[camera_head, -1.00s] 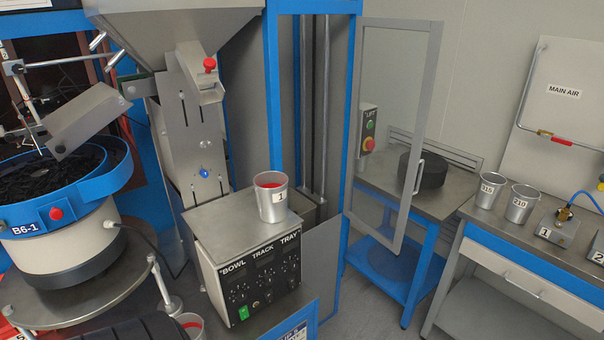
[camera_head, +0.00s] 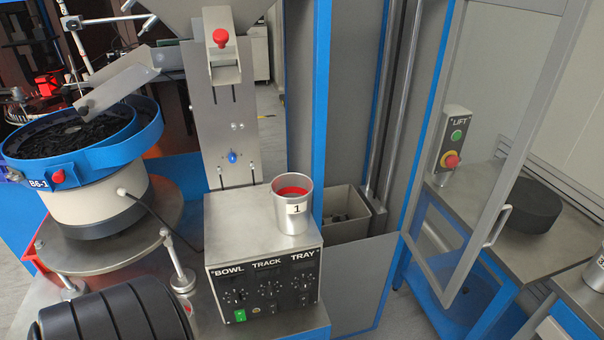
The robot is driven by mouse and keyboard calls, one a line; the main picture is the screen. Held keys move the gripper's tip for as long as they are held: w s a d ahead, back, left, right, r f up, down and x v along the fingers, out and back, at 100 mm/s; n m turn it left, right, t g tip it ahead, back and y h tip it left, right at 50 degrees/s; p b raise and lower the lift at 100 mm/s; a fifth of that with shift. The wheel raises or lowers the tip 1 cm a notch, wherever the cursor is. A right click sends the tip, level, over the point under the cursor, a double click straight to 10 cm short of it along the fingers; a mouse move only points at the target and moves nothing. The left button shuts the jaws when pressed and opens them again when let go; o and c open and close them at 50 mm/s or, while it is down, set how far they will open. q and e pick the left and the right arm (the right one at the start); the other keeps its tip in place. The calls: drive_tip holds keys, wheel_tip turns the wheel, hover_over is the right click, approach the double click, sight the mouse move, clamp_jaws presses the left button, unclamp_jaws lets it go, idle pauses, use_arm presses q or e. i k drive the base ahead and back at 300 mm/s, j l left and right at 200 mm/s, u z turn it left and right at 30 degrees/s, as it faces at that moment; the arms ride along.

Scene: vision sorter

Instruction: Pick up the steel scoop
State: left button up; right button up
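I cannot make out a steel scoop in the head view. A steel cup (camera_head: 293,212) marked 1, with red inside, stands upright on top of the control box (camera_head: 235,213) labelled BOWL, TRACK, TRAY. Neither of my grippers is in view.
A blue-rimmed feeder bowl (camera_head: 140,137) with black parts stands at left under a slanted metal chute (camera_head: 118,80). A grey bin (camera_head: 345,236) with dark contents sits behind the control box. A framed clear door (camera_head: 560,60) stands at right, before a table with a black disc (camera_head: 525,205).

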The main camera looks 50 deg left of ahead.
sight(335, 218)
drive_tip(key=i+u, duration=0.2)
drive_tip(key=u, duration=0.2)
drive_tip(key=i+u, duration=0.25)
drive_tip(key=u, duration=0.15)
drive_tip(key=i+l+u, duration=0.1)
drive_tip(key=u, duration=0.25)
drive_tip(key=i+l+u, duration=0.2)
drive_tip(key=u, duration=0.2)
drive_tip(key=k+u, duration=0.1)
drive_tip(key=u, duration=0.15)
drive_tip(key=k+j+u, duration=0.1)
drive_tip(key=u, duration=0.2)
